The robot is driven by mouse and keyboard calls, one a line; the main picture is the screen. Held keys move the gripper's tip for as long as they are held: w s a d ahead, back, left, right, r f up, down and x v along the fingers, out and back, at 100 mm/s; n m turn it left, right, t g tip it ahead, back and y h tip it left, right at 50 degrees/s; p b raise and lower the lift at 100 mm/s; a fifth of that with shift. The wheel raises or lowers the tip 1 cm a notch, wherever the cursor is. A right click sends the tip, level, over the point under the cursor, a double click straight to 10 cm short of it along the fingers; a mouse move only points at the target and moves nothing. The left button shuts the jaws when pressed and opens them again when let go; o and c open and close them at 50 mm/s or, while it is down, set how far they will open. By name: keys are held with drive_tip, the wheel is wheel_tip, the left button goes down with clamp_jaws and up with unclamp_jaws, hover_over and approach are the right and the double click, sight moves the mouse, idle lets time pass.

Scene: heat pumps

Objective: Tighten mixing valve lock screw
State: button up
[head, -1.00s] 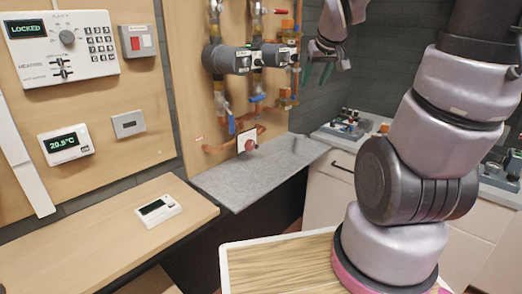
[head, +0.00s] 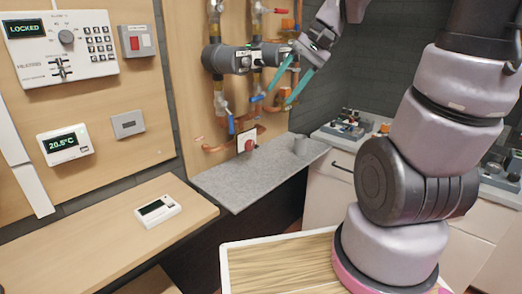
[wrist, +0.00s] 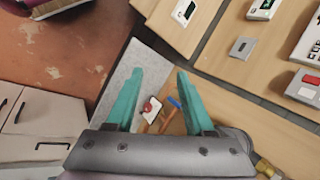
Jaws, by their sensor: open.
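My gripper (head: 282,95) is open and empty, its two teal fingers angled down-left in front of the right part of the pipework. In the wrist view the fingers (wrist: 160,75) stand apart, with a red knob (wrist: 149,108) on a white plate and a blue lever (wrist: 173,101) seen beyond and between them. Dark grey cylindrical valve bodies (head: 228,60) sit on the pipes, left of my gripper in the head view. I cannot tell which part is the mixing valve, and its lock screw is too small to make out. The fingers partly hide the right-hand pipes.
The red knob (head: 249,145) stands low on the panel above a grey stone shelf (head: 240,182). A wooden ledge with a white display unit (head: 158,209) is at left. Cabinets with devices (head: 348,125) stand at right.

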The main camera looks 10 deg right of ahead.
drive_tip(key=w+a+f+m+t+y, duration=0.1)
drive_tip(key=w+f+m+y, duration=0.25)
drive_tip(key=w+f, duration=0.35)
drive_tip(key=w+a+f+m+t+y, duration=0.15)
drive_tip(key=w+f+y, duration=0.35)
drive_tip(key=w, duration=0.5)
drive_tip(key=m+t+h, duration=0.5)
drive_tip(key=m+t, duration=0.5)
drive_tip(key=m, duration=0.1)
approach(258, 147)
drive_tip(key=v, duration=0.2)
drive_tip(key=shift+s+d+f+y, duration=0.2)
drive_tip(key=shift+f+y, duration=0.05)
drive_tip(key=shift+w+a+f, duration=0.1)
drive_tip(key=shift+w, duration=0.05)
drive_tip(key=x, duration=1)
drive_tip(key=shift+w+a, duration=0.1)
drive_tip(key=shift+w, duration=0.1)
clamp_jaws()
